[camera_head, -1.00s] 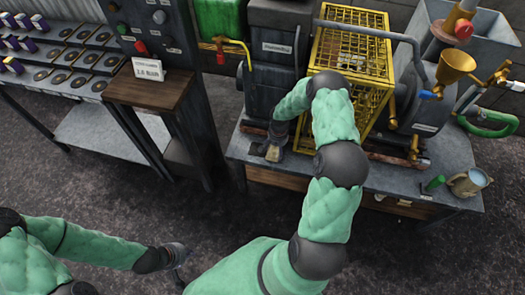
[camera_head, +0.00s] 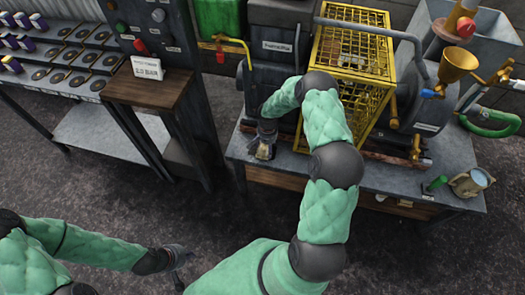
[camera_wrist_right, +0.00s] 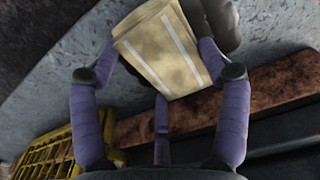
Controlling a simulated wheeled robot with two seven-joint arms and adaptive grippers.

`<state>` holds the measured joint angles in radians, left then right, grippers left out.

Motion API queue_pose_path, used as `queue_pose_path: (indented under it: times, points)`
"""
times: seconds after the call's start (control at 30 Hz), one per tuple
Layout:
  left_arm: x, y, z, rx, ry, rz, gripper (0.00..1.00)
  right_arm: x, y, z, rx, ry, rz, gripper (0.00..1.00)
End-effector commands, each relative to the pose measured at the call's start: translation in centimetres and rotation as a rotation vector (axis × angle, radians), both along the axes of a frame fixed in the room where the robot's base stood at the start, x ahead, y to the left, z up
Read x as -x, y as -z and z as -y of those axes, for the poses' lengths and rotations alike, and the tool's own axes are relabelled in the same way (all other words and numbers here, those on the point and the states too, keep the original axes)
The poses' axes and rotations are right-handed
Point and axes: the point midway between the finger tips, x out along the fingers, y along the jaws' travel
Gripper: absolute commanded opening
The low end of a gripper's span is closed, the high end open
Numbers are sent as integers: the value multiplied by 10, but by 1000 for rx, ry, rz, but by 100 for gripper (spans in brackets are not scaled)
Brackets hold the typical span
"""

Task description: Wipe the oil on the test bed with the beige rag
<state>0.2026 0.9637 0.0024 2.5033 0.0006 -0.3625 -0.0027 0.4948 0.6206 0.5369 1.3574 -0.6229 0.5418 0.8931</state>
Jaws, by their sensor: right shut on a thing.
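The beige rag (camera_wrist_right: 165,45) is folded, with pale stripes and darker smudges. My right gripper (camera_wrist_right: 160,72) is shut on it, with purple fingers on either side. In the head view, my right gripper (camera_head: 266,143) is low over the left end of the grey test bed (camera_head: 450,150), with the rag (camera_head: 264,152) at its tip. A dark, rounded patch (camera_wrist_right: 222,18) shows beside the rag in the wrist view; I cannot tell for certain that it is oil. My left gripper (camera_head: 178,257) hangs over the floor, away from the bed, too small to read.
A yellow cage (camera_head: 350,50) and a dark motor (camera_head: 280,50) stand behind my right arm. A rusty rail (camera_wrist_right: 255,95) runs beside the rag. A green-handled tool (camera_head: 434,185) and a metal mug (camera_head: 470,182) stand at the bed's right end.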

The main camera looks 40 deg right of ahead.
Motion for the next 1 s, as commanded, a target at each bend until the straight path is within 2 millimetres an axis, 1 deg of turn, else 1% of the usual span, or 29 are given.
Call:
queue_pose_path:
  times: [0.13, 0.27, 0.63, 1.0]
  points:
    - [0, 0, 0, 0, 0, 0, 0, -1, 0, -1, 1, 0, 1, 39]
    - [0, 0, 0, 0, 0, 0, 0, -7, 0, -6, -1, -1, 1, 39]
    - [0, 0, 0, 0, 0, 0, 0, -33, 0, -27, 1, -2, 2, 39]
    - [0, 0, 0, 0, 0, 0, 0, -35, 0, -29, 1, 0, 1, 39]
